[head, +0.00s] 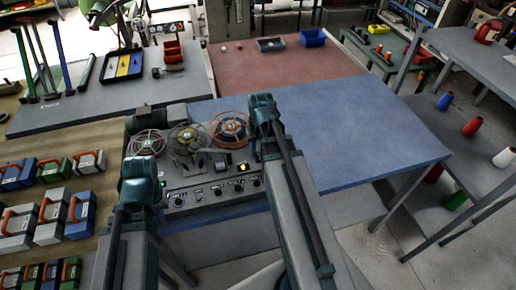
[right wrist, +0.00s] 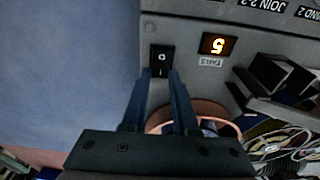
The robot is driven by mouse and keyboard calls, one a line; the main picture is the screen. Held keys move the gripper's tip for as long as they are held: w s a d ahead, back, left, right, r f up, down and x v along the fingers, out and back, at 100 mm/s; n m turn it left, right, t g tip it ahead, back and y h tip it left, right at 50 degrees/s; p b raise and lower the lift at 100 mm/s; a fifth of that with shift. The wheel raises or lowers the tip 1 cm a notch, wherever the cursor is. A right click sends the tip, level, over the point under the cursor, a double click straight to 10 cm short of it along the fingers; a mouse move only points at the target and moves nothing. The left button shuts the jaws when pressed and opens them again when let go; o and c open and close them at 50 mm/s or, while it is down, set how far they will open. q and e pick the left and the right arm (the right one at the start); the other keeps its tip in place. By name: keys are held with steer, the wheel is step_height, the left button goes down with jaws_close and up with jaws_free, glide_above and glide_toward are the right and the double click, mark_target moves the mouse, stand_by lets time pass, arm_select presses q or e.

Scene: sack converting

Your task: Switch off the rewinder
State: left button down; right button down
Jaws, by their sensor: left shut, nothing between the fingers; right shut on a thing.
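The rewinder (head: 213,190) is a grey panel with knobs, buttons and several reels, on the blue-topped bench. In the right wrist view, a black rocker switch (right wrist: 161,58) sits on its panel beside a lit orange digit display (right wrist: 218,44). The display also glows in the head view (head: 242,168). My right gripper (right wrist: 160,75) has its blue fingertips at the two sides of the switch's near end and is shut on it. In the head view my right arm hides the switch. My left gripper (head: 140,172) is over the panel's left end, shut and empty; its fingertips are hidden.
Toolboxes (head: 45,208) with coloured handles fill the left bench. The blue bench top (head: 370,130) is clear at the right.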

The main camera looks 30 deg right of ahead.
steer(key=shift+s+a+t, duration=0.15)
steer(key=shift+s+t, duration=0.25)
steer(key=shift+t, duration=0.2)
steer(key=shift+w, duration=0.1)
steer(key=c, duration=0.7)
jaws_free()
steer(key=shift+r, duration=0.1)
steer(key=p+v, duration=1.3)
steer(key=shift+a+r, duration=0.15)
steer(key=shift+r, duration=0.1)
